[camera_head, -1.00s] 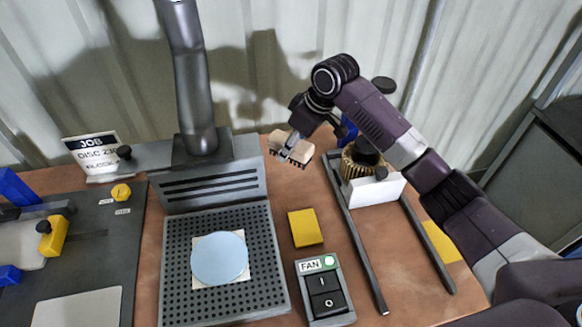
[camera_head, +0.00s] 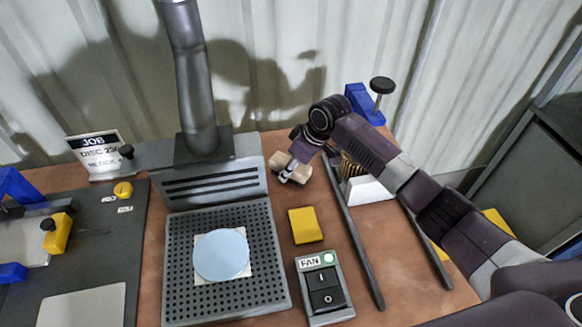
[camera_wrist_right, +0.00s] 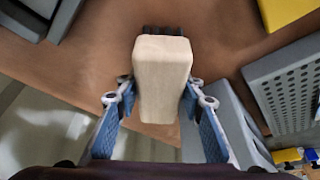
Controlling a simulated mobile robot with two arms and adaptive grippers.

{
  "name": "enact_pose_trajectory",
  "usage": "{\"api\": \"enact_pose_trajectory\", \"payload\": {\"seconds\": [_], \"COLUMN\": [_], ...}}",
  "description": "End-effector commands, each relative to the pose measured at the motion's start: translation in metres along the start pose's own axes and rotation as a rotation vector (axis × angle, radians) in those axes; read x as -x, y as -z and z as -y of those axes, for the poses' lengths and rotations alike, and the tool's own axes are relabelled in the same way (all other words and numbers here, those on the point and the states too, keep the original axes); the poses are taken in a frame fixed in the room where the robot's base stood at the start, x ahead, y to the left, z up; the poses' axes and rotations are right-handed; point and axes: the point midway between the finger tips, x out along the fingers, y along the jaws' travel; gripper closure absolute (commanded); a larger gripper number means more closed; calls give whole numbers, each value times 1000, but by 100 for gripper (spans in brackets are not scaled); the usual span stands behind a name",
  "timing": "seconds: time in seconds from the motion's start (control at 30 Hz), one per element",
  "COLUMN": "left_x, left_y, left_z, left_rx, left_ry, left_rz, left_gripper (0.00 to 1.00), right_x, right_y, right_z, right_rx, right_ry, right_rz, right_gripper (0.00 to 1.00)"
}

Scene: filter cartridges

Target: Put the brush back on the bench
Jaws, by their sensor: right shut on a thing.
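The brush (camera_head: 292,167) is a pale wooden block, in the head view at the back of the bench (camera_head: 290,277), just right of the grey extractor unit. My right gripper (camera_head: 287,174) is shut on it. In the right wrist view the brush (camera_wrist_right: 163,70) sits between the blue-padded fingers of the right gripper (camera_wrist_right: 160,90), with dark bristles at its far end over the brown bench top. It is low over the bench; I cannot tell whether the bristles touch. My left gripper is not in view.
A yellow block (camera_head: 305,225) and the FAN switch box (camera_head: 324,288) stand in front of the brush. The perforated plate with a blue disc (camera_head: 221,255) is to the left. Dark rails (camera_head: 354,235) and a white block (camera_head: 368,189) are to the right.

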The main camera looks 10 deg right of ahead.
Motion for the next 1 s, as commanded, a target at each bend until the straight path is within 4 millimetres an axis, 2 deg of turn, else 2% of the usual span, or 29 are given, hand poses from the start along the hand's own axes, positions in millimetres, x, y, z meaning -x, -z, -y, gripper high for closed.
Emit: {"api": "enact_pose_trajectory", "payload": {"seconds": [0.03,0.07,0.2,0.47,0.63,0.77,1.0], "left_x": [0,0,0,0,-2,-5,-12], "left_y": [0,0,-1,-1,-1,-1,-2], "left_z": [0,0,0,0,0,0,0], "left_rx": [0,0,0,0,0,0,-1], "left_ry": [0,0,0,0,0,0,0], "left_rz": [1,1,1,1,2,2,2], "left_gripper": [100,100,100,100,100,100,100], "right_x": [-2,-2,-2,-1,11,34,86], "right_y": [-1,-1,-1,-1,1,1,1], "right_z": [0,0,0,0,-1,-1,-1], "right_rx": [-1,0,0,0,0,2,2], "right_ry": [1,1,1,0,-1,-3,-2], "right_rz": [0,1,1,1,-2,-3,-3], "right_gripper": [84,62,47,47,47,47,47]}}
